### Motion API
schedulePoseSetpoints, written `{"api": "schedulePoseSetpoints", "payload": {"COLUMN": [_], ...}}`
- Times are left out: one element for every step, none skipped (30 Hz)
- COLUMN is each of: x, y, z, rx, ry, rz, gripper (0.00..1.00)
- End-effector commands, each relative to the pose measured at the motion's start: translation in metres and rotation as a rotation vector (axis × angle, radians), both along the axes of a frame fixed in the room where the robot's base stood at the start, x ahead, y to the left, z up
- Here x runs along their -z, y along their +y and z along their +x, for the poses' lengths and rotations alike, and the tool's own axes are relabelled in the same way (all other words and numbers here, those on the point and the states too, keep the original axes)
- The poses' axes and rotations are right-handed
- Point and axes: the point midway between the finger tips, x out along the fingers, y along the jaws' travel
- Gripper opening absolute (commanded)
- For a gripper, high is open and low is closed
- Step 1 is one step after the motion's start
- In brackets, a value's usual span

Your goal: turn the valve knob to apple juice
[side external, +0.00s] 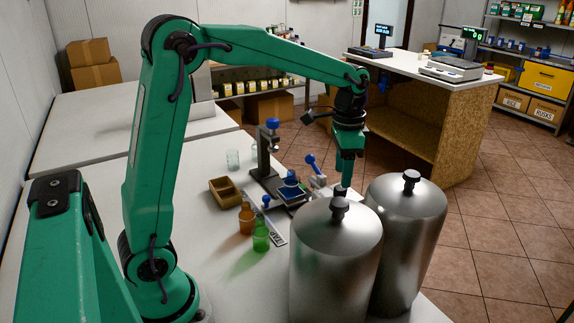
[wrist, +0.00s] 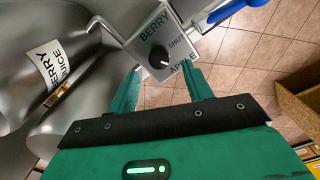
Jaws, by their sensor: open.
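The valve knob (wrist: 160,62) is small and black, on a pale grey box (wrist: 146,38) marked BERRY, SHUT and APPLE in the wrist view. A white mark on the knob lies on its right side, roughly towards SHUT or APPLE; I cannot tell exactly which. My gripper (wrist: 160,76) is open, with its two green fingers apart and the knob seen between and just beyond their tips. Contact with the knob cannot be told. In the side view, my gripper (side external: 347,180) points down behind the two steel tanks, which hide the knob.
The near tank (side external: 335,265) and far tank (side external: 410,240) stand close to my gripper. A berry juice label (wrist: 58,62) shows on one. A blue-handled press (side external: 268,155), an orange bottle (side external: 246,218), a green bottle (side external: 261,236) and a wooden tray (side external: 224,191) stand left.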

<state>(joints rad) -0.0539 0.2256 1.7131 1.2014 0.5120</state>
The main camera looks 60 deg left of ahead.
Motion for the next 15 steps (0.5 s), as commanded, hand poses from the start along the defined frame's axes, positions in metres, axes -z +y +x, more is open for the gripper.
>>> {"api": "schedulePoseSetpoints", "payload": {"x": [-0.008, -0.012, -0.017, -0.021, -0.024, -0.028, -0.031, -0.033, -0.036, -0.037, -0.038, -0.039, -0.04, -0.04, -0.041], "y": [0.0, 0.0, 0.0, 0.0, 0.0, 0.0, 0.0, 0.0, 0.0, 0.0, 0.0, 0.0, 0.0, 0.0, 0.0], "z": [0.001, 0.001, 0.0, 0.0, 0.0, 0.0, 0.0, 0.0, 0.0, 0.0, 0.0, 0.0, 0.0, 0.0, 0.0], "rx": [0.0, 0.0, 0.0, 0.0, 0.0, 0.0, 0.0, 0.0, 0.0, 0.0, 0.0, 0.0, 0.0, 0.0, 0.0], "ry": [-0.004, -0.004, -0.002, -0.004, -0.004, -0.002, -0.002, -0.002, -0.002, -0.002, -0.001, -0.001, -0.001, -0.001, -0.001], "rz": [0.0, 0.0, 0.0, 0.0, 0.0, 0.0, 0.0, 0.0, 0.0, 0.0, 0.0, 0.0, 0.0, 0.0, 0.0], "gripper": [0.5, 0.5, 0.5, 0.5, 0.5, 0.5, 0.5, 0.5, 0.5, 0.5, 0.5, 0.5, 0.5, 0.5, 0.5]}}
